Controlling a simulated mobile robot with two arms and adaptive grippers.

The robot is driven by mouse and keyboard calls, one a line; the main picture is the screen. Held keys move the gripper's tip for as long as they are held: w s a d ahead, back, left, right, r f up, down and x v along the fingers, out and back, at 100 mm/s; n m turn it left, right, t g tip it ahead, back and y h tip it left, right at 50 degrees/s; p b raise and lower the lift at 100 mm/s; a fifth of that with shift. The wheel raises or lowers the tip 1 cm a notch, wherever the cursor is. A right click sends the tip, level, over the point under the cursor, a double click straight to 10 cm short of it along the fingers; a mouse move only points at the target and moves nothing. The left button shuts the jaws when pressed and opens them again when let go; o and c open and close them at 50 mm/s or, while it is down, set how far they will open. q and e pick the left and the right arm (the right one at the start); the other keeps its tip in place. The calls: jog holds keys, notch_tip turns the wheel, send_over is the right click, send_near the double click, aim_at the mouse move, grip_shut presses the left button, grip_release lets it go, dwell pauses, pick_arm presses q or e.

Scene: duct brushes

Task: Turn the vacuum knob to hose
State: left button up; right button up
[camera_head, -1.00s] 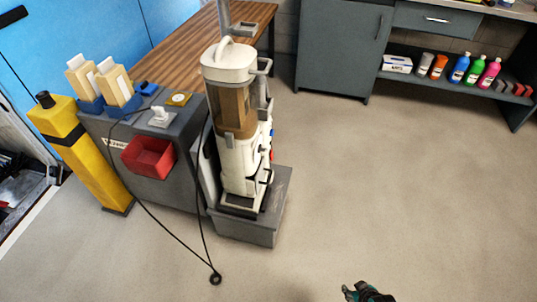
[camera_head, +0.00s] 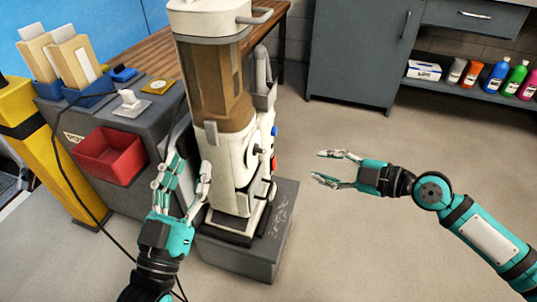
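The white upright vacuum (camera_head: 231,175), with a brown see-through canister, stands upright on a low grey plinth. A small dark knob (camera_head: 258,150) shows on its right front side; its pointer setting is too small to read. My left gripper (camera_head: 188,172) is open and empty in front of the vacuum's lower left, covering part of the body's edge; I cannot tell whether it touches. My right gripper (camera_head: 320,165) is open and empty to the right of the vacuum, its fingers pointing left toward the knob side, with a gap between.
A grey cabinet with a red bin (camera_head: 110,154) stands left of the vacuum, with a black cable hanging by it. A yellow post (camera_head: 45,150) is further left. Bottles (camera_head: 495,76) line a shelf at back right. The floor on the right is clear.

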send_near(265, 152)
jog(key=a, duration=0.1)
jog(key=x, duration=0.6)
jog(key=shift+w+a+f+b, duration=0.15)
jog(key=shift+w+a+b, duration=0.05)
jog(key=shift+w+b, duration=0.15)
pick_arm(q)
jog(key=shift+s+r+t, duration=0.3)
jog(key=shift+r+t, duration=0.1)
jog(key=shift+r, duration=0.15)
jog(key=shift+s+r+t, duration=0.3)
jog(key=shift+r+t, duration=0.1)
jog(key=shift+r, duration=0.15)
pick_arm(e)
jog(key=shift+x, duration=0.75)
jog(key=shift+c, duration=0.3)
jog(key=shift+d, duration=0.1)
grip_shut()
